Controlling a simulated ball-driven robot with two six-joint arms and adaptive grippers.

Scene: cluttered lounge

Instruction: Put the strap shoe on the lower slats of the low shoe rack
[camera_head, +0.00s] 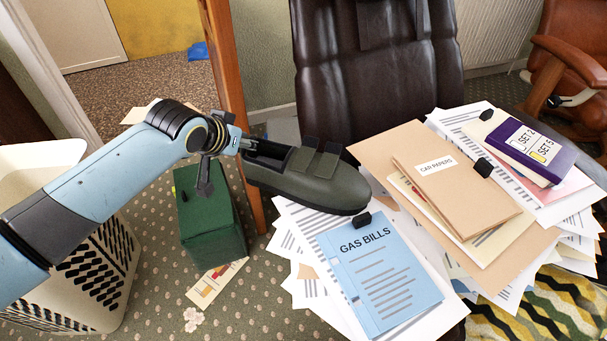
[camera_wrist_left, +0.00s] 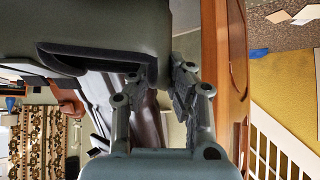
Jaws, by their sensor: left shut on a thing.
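The strap shoe (camera_head: 310,180) is dark olive-green with two straps across its top and a black sole. My left gripper (camera_head: 250,155) is shut on the heel end of the shoe. It holds the shoe in the air in front of the brown leather chair, with the toe pointing right. In the left wrist view the shoe (camera_wrist_left: 110,25) fills the upper left, and the gripper's fingers (camera_wrist_left: 158,88) meet at its edge. I see no low shoe rack in either view. My right gripper is not in view.
A green box (camera_head: 212,240) and a white basket (camera_head: 110,265) stand on the carpet at left. A wooden post (camera_head: 228,75) rises behind the gripper.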

